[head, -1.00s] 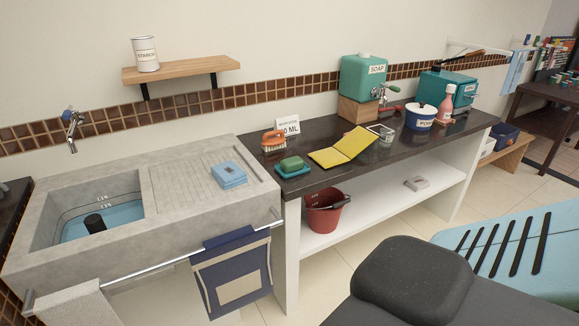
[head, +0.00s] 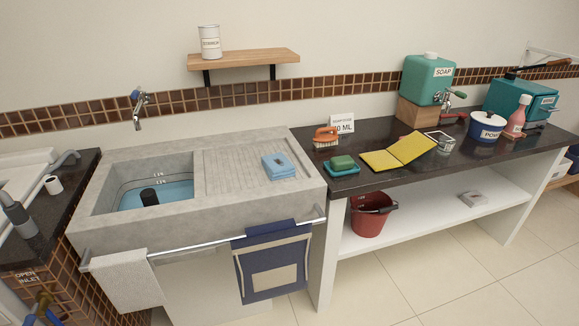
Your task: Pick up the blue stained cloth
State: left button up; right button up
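A folded light-blue cloth (head: 279,166) lies on the ribbed drainboard of the concrete sink (head: 240,199), right of the basin. I cannot make out a stain on it at this size. A navy cloth with beige bands (head: 272,262) hangs over the rail on the sink's front. A whitish towel (head: 127,281) hangs on the same rail further left.
The basin holds blue water and a dark upright plug (head: 149,197). On the dark counter (head: 372,183) are a brush (head: 326,137), green soap on a dish (head: 343,164) and a yellow folder (head: 400,152). A red bucket (head: 369,218) stands below. Floor is clear at lower right.

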aim_at(277, 165)
jog(key=i+l+u, duration=0.2)
jog(key=i+l, duration=0.2)
jog(key=l, duration=0.2)
jog(key=i+l+u, duration=0.1)
jog(key=l, duration=0.25)
jog(key=i+l, duration=0.2)
jog(key=i+l+u, duration=0.15)
jog(key=l, duration=0.3)
jog(key=i+l+u, duration=0.1)
jog(key=l, duration=0.25)
jog(key=i+l+u, duration=0.1)
jog(key=l, duration=0.3)
jog(key=i+l+u, duration=0.1)
jog(key=i+l, duration=0.15)
jog(key=l, duration=0.1)
